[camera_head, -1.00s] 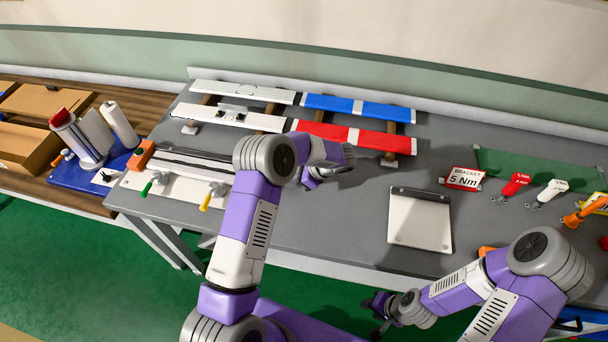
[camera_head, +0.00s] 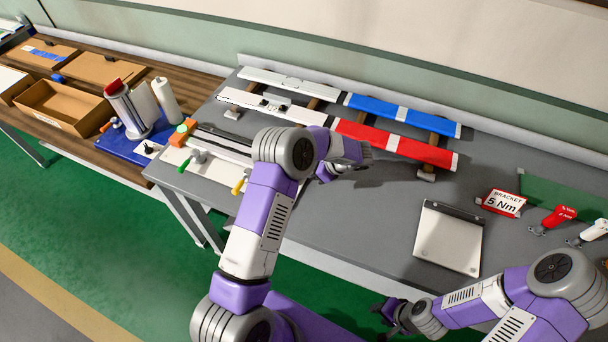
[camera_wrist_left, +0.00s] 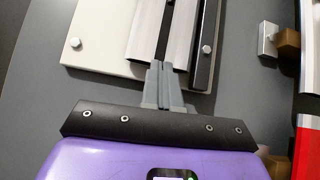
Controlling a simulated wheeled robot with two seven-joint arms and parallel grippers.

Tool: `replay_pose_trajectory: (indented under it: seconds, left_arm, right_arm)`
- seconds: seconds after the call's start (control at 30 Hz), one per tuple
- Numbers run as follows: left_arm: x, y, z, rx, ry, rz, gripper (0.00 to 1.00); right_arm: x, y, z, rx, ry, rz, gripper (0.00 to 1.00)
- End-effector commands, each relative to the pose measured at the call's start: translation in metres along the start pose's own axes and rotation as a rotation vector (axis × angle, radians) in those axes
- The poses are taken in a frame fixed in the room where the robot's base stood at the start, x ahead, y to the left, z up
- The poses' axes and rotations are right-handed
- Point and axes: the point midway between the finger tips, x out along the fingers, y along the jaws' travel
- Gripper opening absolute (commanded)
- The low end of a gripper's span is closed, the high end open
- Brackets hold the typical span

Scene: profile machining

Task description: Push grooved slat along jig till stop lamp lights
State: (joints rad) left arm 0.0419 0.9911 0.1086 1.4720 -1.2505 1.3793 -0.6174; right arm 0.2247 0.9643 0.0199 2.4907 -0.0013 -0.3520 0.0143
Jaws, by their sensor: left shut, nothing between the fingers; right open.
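The grooved slat (camera_wrist_left: 150,30) is a silver bar with a dark central groove. It lies on the jig's white plate (camera_wrist_left: 98,40) beside a dark rail. In the head view the jig plate (camera_head: 212,168) and slat (camera_head: 228,146) are partly hidden by my left arm. My right gripper (camera_head: 388,314) is open, away near the table's front edge.
Red (camera_head: 395,144) and blue (camera_head: 405,113) bars lie at the back with white profiles (camera_head: 290,82). A white tray (camera_head: 448,238) and a "5 Nm" sign (camera_head: 502,203) stand to the right. Green-handled (camera_head: 196,158) and yellow-handled clamps flank the jig's front.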

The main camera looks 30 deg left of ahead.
Motion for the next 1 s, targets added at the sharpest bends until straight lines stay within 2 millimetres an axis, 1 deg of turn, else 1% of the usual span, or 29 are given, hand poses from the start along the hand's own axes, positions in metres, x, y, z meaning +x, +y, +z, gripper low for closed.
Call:
replay_pose_trajectory:
  seconds: [0.07, 0.4, 0.57, 0.67, 0.7, 0.9, 1.0]
  left_arm:
    - [-0.001, -0.002, -0.003, 0.009, -0.002, -0.006, 0.00]
    - [-0.001, -0.001, -0.003, 0.009, -0.003, -0.004, 0.00]
    - [-0.011, 0.000, -0.013, 0.006, -0.003, -0.002, 0.00]
    - [-0.023, 0.003, -0.024, 0.002, -0.004, 0.001, 0.00]
    - [-0.030, 0.003, -0.027, -0.002, -0.004, 0.002, 0.00]
    - [-0.079, 0.002, -0.024, -0.004, -0.002, 0.001, 0.00]
    - [-0.098, 0.002, -0.024, -0.004, -0.002, 0.002, 0.00]
  right_arm:
    - [0.002, 0.000, 0.000, -0.001, 0.000, 0.000, 0.43]
    - [0.001, 0.001, 0.000, 0.000, 0.000, 0.000, 0.43]
    - [0.003, 0.001, 0.000, 0.000, 0.000, 0.000, 0.43]
    - [0.005, 0.002, 0.000, 0.000, 0.000, 0.000, 0.43]
    - [0.005, 0.002, 0.000, 0.000, 0.000, 0.000, 0.43]
    - [0.005, 0.002, 0.000, 0.000, 0.000, 0.000, 0.43]
    - [0.005, 0.002, 0.000, 0.000, 0.000, 0.000, 0.43]
